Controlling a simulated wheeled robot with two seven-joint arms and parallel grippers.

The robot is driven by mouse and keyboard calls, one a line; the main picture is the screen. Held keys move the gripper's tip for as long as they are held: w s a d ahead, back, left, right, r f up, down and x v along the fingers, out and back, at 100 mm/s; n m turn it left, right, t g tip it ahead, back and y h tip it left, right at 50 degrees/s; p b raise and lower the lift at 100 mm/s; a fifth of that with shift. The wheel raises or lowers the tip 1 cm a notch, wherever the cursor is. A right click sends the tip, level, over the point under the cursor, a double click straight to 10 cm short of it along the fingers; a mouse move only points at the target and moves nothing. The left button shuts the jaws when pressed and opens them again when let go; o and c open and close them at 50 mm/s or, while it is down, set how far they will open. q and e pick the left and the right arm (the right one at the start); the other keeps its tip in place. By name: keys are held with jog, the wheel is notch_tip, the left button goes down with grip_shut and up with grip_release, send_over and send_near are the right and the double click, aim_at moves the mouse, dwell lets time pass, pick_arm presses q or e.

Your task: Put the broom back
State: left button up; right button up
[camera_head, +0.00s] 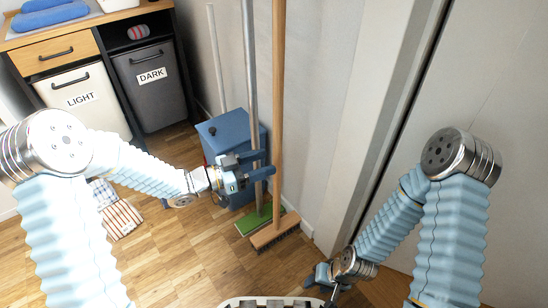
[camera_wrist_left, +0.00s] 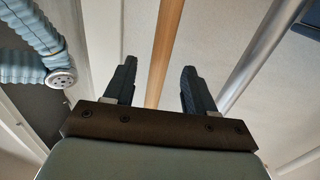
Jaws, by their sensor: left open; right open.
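The broom has a long wooden handle (camera_head: 278,100) and a brown head with dark bristles (camera_head: 274,232) on the floor. It stands nearly upright beside the wall. My left gripper (camera_head: 264,163) is open at the lower part of the handle. In the left wrist view the handle (camera_wrist_left: 166,45) shows in the gap between the open fingers (camera_wrist_left: 157,82); I cannot tell whether it is fully inside them, and neither finger is seen closed on it. My right gripper (camera_head: 318,279) is low at the bottom of the head view, open and away from the broom.
A metal pole (camera_head: 250,75) with a green mop head (camera_head: 259,219) stands just left of the broom. Another pale pole (camera_head: 215,55) and a blue box (camera_head: 218,130) are behind my left gripper. A cabinet with LIGHT (camera_head: 82,100) and DARK (camera_head: 152,76) bins stands at left.

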pick_arm(q)
jog(key=v, duration=0.8)
notch_tip(320, 180, down, 18)
jog(key=s+n+y, duration=0.1)
jog(key=n+y, duration=0.8)
jog(key=n, duration=0.1)
jog(key=s+f+n+g+y, duration=0.1)
jog(key=s+f+n+g, duration=0.1)
jog(key=s+f, duration=0.3)
jog(key=s+a+f+n+g+y, duration=0.1)
jog(key=s+f+n+g+y, duration=0.1)
jog(key=s, duration=0.9)
notch_tip(320, 180, down, 3)
jog(key=n+g, duration=0.1)
jog(key=g, duration=0.1)
jog(key=shift+g+p, duration=0.3)
jog(key=shift+p, duration=0.05)
jog(key=shift+y, duration=0.3)
jog(key=shift+c, duration=0.3)
